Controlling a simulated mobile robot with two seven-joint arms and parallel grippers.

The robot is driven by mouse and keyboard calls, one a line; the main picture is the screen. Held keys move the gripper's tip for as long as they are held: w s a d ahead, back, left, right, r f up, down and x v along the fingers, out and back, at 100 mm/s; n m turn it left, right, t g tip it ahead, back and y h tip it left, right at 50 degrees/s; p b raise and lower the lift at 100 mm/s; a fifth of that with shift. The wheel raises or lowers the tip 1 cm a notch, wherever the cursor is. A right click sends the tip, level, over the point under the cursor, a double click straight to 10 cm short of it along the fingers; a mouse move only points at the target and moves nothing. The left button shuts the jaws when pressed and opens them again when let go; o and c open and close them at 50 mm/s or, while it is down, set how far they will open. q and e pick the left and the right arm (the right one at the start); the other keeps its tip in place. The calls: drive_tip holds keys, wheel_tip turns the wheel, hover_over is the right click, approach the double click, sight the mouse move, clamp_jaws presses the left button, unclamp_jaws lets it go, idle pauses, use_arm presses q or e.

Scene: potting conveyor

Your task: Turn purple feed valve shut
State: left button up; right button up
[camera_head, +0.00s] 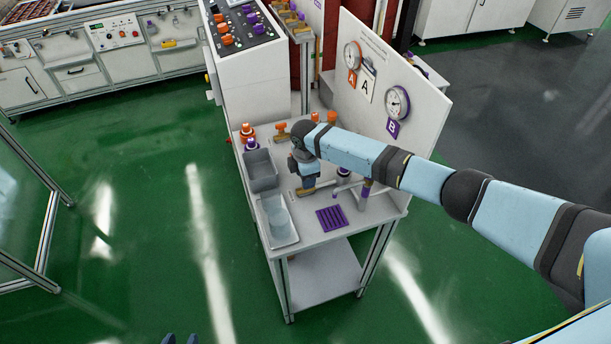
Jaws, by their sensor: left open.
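Purple fittings (366,189) show on the pipework just right of the hand. The purple feed valve's handle cannot be made out clearly; the hand and arm may cover it. The gauge over the purple B tag (392,128) is on the white panel (425,105).
The bench (313,232) holds a grey bin (262,168), a white tray (284,236) with a clear vessel, and a purple slotted mat (331,218). Orange fittings (281,131) stand behind. A control console (250,75) adjoins the bench. Green floor is free at left.

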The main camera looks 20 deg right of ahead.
drive_tip(key=o, duration=0.9)
wheel_tip(320, 180, up, 14)
drive_tip(key=shift+f+b, duration=0.1)
drive_tip(key=shift+b, duration=0.35)
